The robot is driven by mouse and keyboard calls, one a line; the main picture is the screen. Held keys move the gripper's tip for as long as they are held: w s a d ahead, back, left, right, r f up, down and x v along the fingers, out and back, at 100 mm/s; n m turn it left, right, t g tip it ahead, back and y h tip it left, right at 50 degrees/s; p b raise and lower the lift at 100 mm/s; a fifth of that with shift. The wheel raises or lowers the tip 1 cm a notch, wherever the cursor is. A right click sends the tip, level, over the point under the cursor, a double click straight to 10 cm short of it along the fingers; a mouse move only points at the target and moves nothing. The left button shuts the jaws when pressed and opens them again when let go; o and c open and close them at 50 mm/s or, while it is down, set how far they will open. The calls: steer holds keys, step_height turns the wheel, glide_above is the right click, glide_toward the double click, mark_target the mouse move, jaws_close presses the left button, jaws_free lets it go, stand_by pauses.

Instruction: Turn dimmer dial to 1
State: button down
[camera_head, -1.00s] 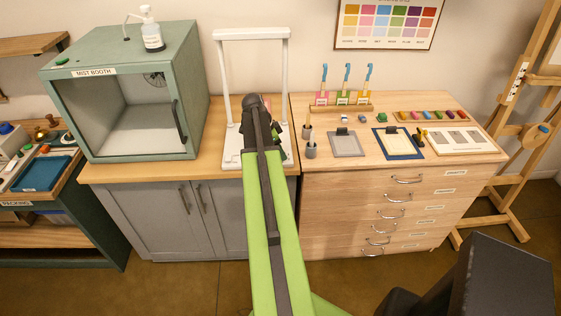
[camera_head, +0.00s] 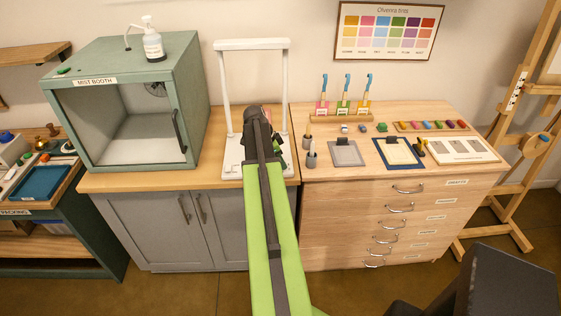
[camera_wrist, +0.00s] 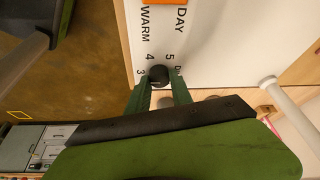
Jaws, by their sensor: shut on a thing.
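The dimmer dial (camera_wrist: 159,75) is a small dark round knob on a white panel (camera_wrist: 215,40). The numbers 3, 4 and 5 show beside it, with the words WARM and DAY further up. The mark the dial points at is too small to read. My gripper (camera_wrist: 160,82) has its two green fingers on either side of the dial, shut on it. In the head view, the white base (camera_head: 231,172) of an upright frame stands on the cabinet top. My arm hides the dial and fingertips there.
An orange patch (camera_wrist: 165,2) lies on the panel beyond the dial. The white frame's posts (camera_head: 224,95) rise around my arm's end. The mist booth (camera_head: 190,80) stands to the left. A drawer chest (camera_head: 340,205) with pads and brushes stands to the right.

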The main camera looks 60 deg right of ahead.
steer(key=shift+a+n, duration=0.1)
steer(key=shift+n, duration=0.2)
steer(key=n+t, duration=0.1)
steer(key=n, duration=0.2)
steer(key=shift+s+h, duration=0.15)
steer(key=shift+h, duration=0.15)
steer(key=n+t, duration=0.1)
steer(key=n, duration=0.2)
steer(key=shift+s+n+t, duration=0.1)
steer(key=shift+n+t, duration=0.2)
steer(key=n+t, duration=0.1)
steer(key=n, duration=0.2)
steer(key=shift+s+n, duration=0.1)
steer(key=shift+n, duration=0.2)
steer(key=n+t, duration=0.1)
steer(key=n, duration=0.2)
steer(key=shift+s+n+t, duration=0.1)
steer(key=shift+n+t, duration=0.2)
steer(key=shift+n, duration=0.1)
steer(key=n+y, duration=0.1)
steer(key=n, duration=0.1)
steer(key=n+t, duration=0.1)
steer(key=n, duration=0.1)
steer(key=shift+d+y, duration=0.2)
steer(key=shift+y, duration=0.2)
steer(key=n, duration=0.2)
steer(key=n+t+y, duration=0.1)
steer(key=n, duration=0.2)
steer(key=shift+y, duration=0.3)
